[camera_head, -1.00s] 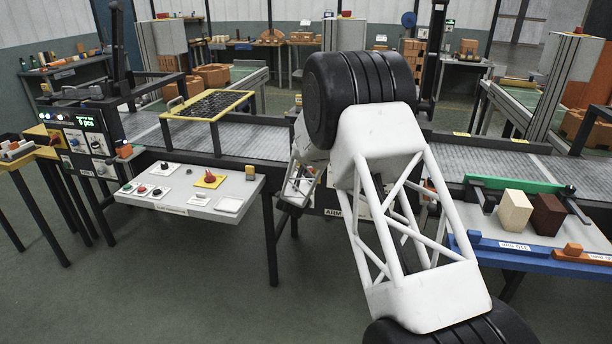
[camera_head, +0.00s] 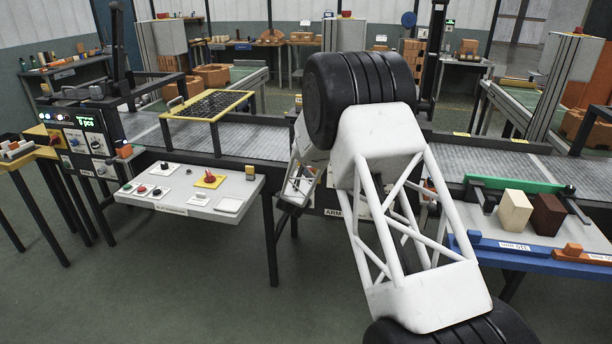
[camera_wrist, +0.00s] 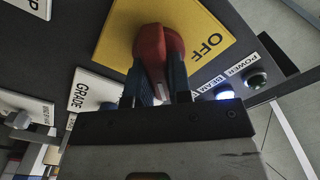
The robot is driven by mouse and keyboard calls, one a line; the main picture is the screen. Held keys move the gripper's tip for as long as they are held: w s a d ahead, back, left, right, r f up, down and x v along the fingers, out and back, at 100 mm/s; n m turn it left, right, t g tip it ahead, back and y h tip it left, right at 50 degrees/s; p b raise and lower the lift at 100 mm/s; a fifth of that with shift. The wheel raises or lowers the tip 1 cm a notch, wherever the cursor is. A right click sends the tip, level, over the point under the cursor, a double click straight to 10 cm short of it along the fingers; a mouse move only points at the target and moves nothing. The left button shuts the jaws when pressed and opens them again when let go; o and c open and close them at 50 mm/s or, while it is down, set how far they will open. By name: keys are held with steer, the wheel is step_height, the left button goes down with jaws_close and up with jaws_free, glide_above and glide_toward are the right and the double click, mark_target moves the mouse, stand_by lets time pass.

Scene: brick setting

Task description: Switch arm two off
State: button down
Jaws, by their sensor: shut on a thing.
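In the wrist view, a red rotary knob (camera_wrist: 152,42) sits on a yellow plate (camera_wrist: 115,38) with the word OFF printed on it. My gripper (camera_wrist: 160,78) is shut on the knob, with its blue fingers on either side of the knob's grip. In the head view, a panel label reading ARM (camera_head: 333,212) shows partly behind my arm, which hides the rest of the panel, the knob and my gripper's fingers.
A GRADE plate (camera_wrist: 85,92) lies left of the knob in the wrist view. In the head view, a conveyor (camera_head: 245,137) runs behind. A white control desk (camera_head: 190,188) with a red knob on a yellow plate stands left, and a blue-edged table (camera_head: 525,262) with two blocks stands right.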

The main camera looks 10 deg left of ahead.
steer(key=n, duration=0.4)
steer(key=shift+a, duration=0.15)
steer(key=n, duration=0.4)
steer(key=shift+a+n, duration=0.1)
steer(key=shift+n, duration=0.3)
steer(key=n, duration=0.4)
steer(key=shift+a+n, duration=0.15)
steer(key=shift+n, duration=0.15)
steer(key=n, duration=0.4)
steer(key=shift+f, duration=0.1)
steer(key=c, duration=1)
jaws_free()
steer(key=shift+c, duration=0.2)
